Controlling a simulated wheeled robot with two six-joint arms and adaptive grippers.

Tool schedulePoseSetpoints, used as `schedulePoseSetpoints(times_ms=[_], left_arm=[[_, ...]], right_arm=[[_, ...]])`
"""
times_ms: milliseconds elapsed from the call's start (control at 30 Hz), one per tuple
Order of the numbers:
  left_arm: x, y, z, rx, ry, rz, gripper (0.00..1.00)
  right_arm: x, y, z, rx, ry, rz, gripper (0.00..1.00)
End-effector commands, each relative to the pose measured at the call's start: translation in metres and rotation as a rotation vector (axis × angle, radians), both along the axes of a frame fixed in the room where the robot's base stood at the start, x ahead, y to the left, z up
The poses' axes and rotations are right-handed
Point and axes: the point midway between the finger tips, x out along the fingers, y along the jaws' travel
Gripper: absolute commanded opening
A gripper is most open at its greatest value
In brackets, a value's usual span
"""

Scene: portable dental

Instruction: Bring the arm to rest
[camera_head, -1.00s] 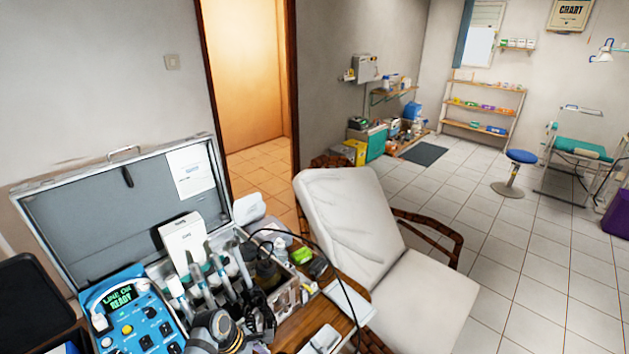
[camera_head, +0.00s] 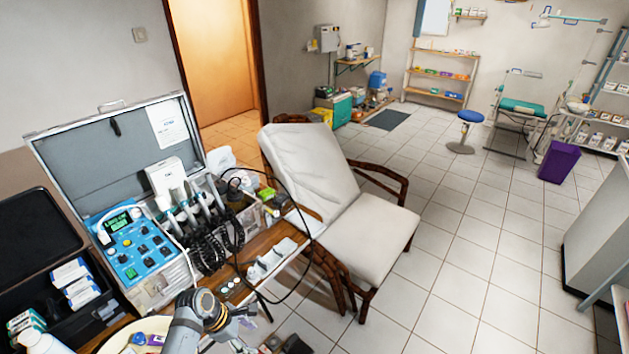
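One of my arms, which I take for the left, comes in at the bottom left. Its grey wrist is in front of the desk's front edge. No held object is clear. My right gripper is not in view.
An open case with a blue dental unit (camera_head: 138,248) and handpieces stands on the desk, left of my gripper. A black box (camera_head: 30,262) is at far left. A white reclining chair (camera_head: 365,240) stands right of the desk. Tiled floor (camera_head: 465,270) to the right is clear.

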Motion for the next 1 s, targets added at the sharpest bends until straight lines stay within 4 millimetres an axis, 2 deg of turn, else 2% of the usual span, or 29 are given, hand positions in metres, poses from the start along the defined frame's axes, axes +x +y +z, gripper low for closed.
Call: schedulePoseSetpoints(times_ms=[133, 233, 367, 500, 567, 667, 733, 767, 800, 900, 1000], left_arm=[[-0.007, 0.007, -0.033, 0.035, -0.028, -0.055, 0.56], [-0.012, 0.014, -0.057, 0.064, -0.052, -0.104, 0.56], [-0.025, 0.024, -0.093, 0.116, -0.087, -0.189, 0.56], [-0.047, 0.038, -0.143, 0.188, -0.126, -0.320, 0.56], [-0.061, 0.045, -0.166, 0.225, -0.143, -0.393, 0.56], [-0.092, 0.058, -0.212, 0.295, -0.170, -0.552, 0.56], [-0.126, 0.070, -0.251, 0.354, -0.188, -0.713, 0.56], [-0.144, 0.075, -0.269, 0.381, -0.196, -0.799, 0.56], [-0.171, 0.082, -0.291, 0.414, -0.206, -0.922, 0.56], [-0.235, 0.095, -0.334, 0.473, -0.234, -1.241, 0.56], [-0.289, 0.100, -0.359, 0.497, -0.263, -1.509, 0.56]], right_arm=[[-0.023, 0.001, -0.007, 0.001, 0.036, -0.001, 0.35], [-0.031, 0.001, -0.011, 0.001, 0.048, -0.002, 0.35], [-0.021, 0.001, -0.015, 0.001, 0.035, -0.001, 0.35], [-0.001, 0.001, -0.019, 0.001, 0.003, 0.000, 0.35], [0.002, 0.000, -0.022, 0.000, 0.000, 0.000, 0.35], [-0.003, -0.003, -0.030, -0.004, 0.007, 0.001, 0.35], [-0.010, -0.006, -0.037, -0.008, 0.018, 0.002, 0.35], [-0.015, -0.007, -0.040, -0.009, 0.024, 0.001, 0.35], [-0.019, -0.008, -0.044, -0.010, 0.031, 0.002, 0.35], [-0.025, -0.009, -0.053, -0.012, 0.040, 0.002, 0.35], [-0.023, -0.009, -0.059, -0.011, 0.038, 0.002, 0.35]])
